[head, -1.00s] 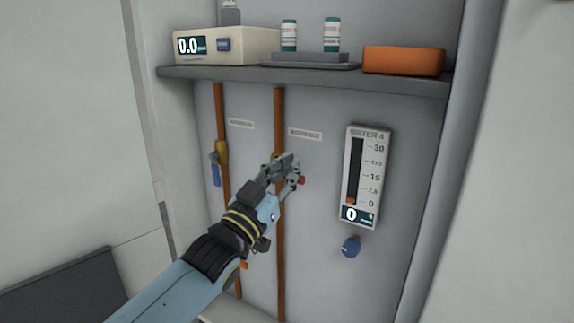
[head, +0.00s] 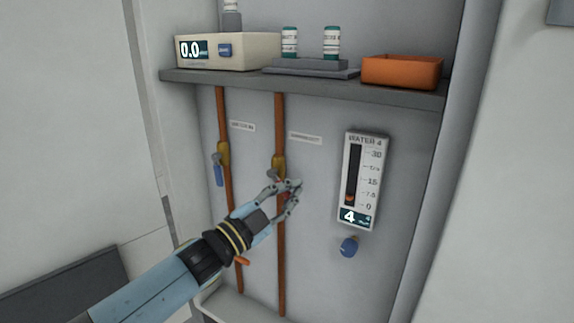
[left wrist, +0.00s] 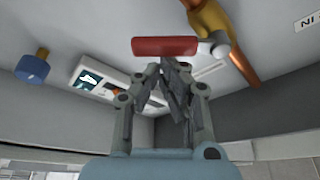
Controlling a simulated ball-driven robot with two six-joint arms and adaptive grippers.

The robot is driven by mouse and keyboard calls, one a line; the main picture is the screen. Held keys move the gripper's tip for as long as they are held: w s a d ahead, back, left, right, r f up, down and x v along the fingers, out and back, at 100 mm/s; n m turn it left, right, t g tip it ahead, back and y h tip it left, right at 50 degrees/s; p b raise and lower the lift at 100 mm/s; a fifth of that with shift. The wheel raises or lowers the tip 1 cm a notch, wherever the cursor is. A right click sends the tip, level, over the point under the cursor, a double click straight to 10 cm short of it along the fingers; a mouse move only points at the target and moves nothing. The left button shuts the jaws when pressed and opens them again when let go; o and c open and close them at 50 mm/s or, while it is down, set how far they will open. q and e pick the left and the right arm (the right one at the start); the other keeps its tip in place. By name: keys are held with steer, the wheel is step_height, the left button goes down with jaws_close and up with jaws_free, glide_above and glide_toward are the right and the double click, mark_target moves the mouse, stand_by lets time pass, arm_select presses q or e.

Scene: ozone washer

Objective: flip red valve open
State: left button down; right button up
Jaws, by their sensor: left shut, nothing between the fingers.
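The red valve handle (head: 284,186) is partly hidden behind my left gripper (head: 294,194) in the head view, just below its brass valve body (head: 279,164) on the right-hand copper pipe. In the left wrist view the red handle (left wrist: 165,46) shows whole, joined by a light stem to the brass body (left wrist: 207,16). My left gripper (left wrist: 174,72) is shut and empty, its fingertips close to the handle's underside in that view. I cannot tell whether they touch it. My right gripper is not in view.
A blue-handled valve (head: 218,172) is on the left pipe. A gauge (head: 362,180) reading 4 and a blue knob (head: 349,247) are to the right. The shelf (head: 400,92) above carries a device (head: 228,52), vials and an orange tray (head: 402,72).

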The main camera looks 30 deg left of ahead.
arm_select(q)
steer(key=shift+w+a+f+m+g+p, duration=0.1)
steer(key=shift+a+f+m+g+p, duration=0.4)
steer(key=shift+m, duration=1.05)
steer(key=shift+a+f+m+g+p, duration=0.35)
steer(key=shift+a+f+m+g, duration=0.25)
steer(key=shift+m, duration=1)
steer(key=shift+w+a+f+m+g+p, duration=0.1)
steer(key=shift+a+f+m+g+p, duration=0.4)
steer(key=shift+m, duration=1.05)
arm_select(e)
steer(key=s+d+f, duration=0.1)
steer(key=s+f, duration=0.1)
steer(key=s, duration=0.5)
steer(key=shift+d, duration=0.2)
arm_select(q)
steer(key=shift+d+f, duration=0.1)
steer(key=shift+f, duration=0.05)
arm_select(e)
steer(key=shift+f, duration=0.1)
